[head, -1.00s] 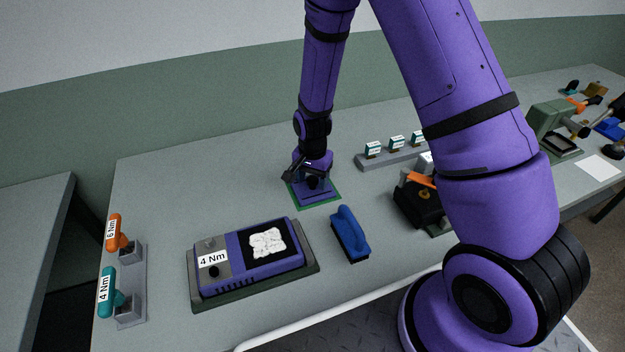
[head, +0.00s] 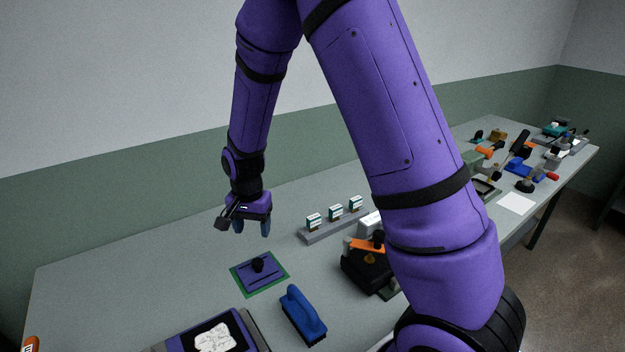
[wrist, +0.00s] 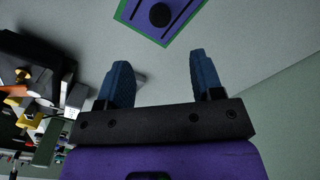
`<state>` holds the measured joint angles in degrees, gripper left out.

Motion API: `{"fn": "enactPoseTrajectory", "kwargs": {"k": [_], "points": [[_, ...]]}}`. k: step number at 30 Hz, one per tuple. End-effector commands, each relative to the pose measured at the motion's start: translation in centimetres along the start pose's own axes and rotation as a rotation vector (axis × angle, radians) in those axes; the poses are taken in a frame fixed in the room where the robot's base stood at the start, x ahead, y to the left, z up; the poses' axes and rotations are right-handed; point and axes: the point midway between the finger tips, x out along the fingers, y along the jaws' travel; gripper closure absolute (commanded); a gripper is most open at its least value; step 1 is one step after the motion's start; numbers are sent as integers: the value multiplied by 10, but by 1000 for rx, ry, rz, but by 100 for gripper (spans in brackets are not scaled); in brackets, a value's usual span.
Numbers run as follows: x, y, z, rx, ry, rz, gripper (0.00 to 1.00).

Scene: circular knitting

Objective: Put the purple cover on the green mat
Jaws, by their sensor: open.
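The purple cover (head: 247,275), a flat plate with a round black knob, lies on the green mat (head: 270,289). A green rim of the mat shows around the cover. In the wrist view the cover (wrist: 180,8) lies at the top, with the green mat (wrist: 139,31) edging it. My gripper (head: 252,229) is raised above the table, apart from the cover and behind it in the head view. Its two blue fingers are spread with nothing between them, as the wrist view (wrist: 157,80) also shows.
A blue brush (head: 302,313) lies just in front of the mat. A purple device with a white pad (head: 213,339) is at the bottom edge. A grey rack (head: 330,231) with small labelled blocks and a black fixture (head: 365,273) with an orange lever stand right. The table left of the mat is clear.

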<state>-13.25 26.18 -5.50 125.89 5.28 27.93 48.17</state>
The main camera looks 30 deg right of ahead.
Motion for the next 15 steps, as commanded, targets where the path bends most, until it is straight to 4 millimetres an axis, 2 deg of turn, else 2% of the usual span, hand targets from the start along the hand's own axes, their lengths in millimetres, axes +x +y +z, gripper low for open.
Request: {"fn": "enactPoseTrajectory", "kwargs": {"k": [5, 7, 15], "points": [[-44, 11, 2, -58, 20, -42, 39], [-69, 20, 4, -99, 34, -65, 39], [-156, 64, 24, -265, 102, -137, 39]]}}
